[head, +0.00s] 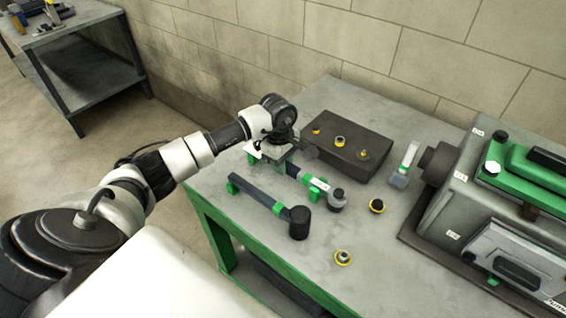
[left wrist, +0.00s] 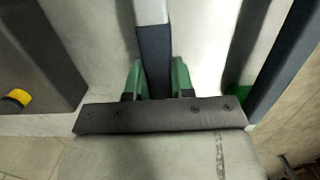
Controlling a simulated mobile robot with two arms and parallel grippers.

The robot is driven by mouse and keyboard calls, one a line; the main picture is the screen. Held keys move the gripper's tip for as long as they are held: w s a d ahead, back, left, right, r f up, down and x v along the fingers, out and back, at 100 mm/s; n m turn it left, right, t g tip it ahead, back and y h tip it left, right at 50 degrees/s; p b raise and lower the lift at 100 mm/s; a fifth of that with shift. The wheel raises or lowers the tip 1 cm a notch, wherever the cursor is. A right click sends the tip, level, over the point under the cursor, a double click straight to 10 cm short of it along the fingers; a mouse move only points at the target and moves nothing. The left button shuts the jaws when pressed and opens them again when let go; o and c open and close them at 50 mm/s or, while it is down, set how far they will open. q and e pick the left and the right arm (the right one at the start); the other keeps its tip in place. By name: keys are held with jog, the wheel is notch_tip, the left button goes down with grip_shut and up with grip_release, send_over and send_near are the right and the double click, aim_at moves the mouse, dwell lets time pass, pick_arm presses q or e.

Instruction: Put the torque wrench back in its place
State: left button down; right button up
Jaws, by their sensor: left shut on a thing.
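The torque wrench (head: 315,182) has a dark grip, a pale shaft with a label and a round dark head. It lies low over the grey bench, its shaft at a green rest (head: 318,190); I cannot tell whether it is seated there. My left gripper (head: 283,164) is shut on the wrench's dark grip. In the left wrist view the green fingertips (left wrist: 157,80) stand on either side of the dark grip (left wrist: 155,62). The gripper partly hides the grip's end in the head view. My right gripper is not in view.
A black mallet (head: 299,222) lies alongside, nearer me. A dark block (head: 345,143) with yellow-ringed parts sits behind. Loose ringed parts (head: 343,257) lie on the bench (head: 385,265). A green-topped engine (head: 500,210) stands at right, a wall behind.

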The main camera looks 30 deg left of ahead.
pick_arm(q)
jog(key=c, duration=1.3)
grip_release()
jog(key=shift+r, duration=0.1)
jog(key=o, duration=0.4)
jog(key=r, duration=0.3)
jog(key=r+b, duration=0.1)
jog(key=r, duration=0.2)
jog(key=a+r+b, duration=0.1)
jog(key=r, duration=0.2)
jog(key=shift+r, duration=0.85)
